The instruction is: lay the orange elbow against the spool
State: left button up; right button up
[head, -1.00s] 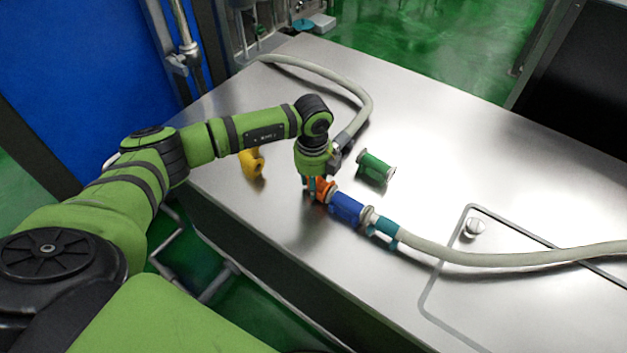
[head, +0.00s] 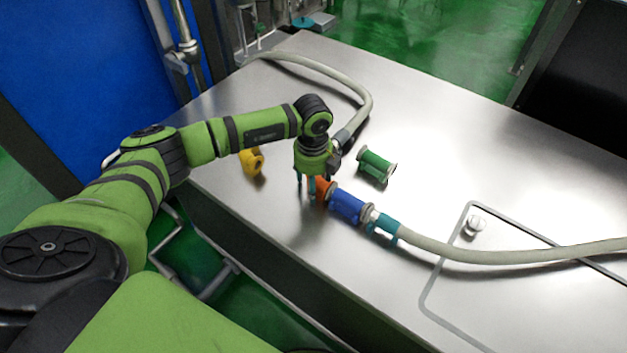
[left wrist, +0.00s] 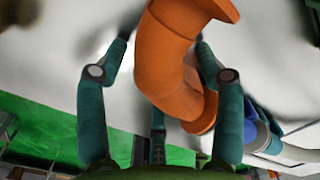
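The orange elbow (head: 323,189) is at the left end of the blue spool (head: 346,206) on the steel table; their ends look touching or nearly so. In the left wrist view the orange elbow (left wrist: 167,62) is a curved pipe with flanged ends, between the teal fingers. My left gripper (head: 306,188) points down around the elbow. Its fingers (left wrist: 163,45) are spread, with a gap visible on the left side of the elbow. Part of the blue spool (left wrist: 250,125) shows at the right of that view. My right gripper is not in view.
A grey hose (head: 480,258) with a teal piece (head: 384,227) near its end meets the blue spool's right end. A green spool (head: 376,167) lies behind, a yellow fitting (head: 252,161) to the left. Another hose (head: 345,80) curves behind my gripper.

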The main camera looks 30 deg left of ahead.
pick_arm(q)
notch_tip(320, 180, up, 12)
jog(key=shift+s, duration=0.15)
dwell(0.4)
dwell(0.3)
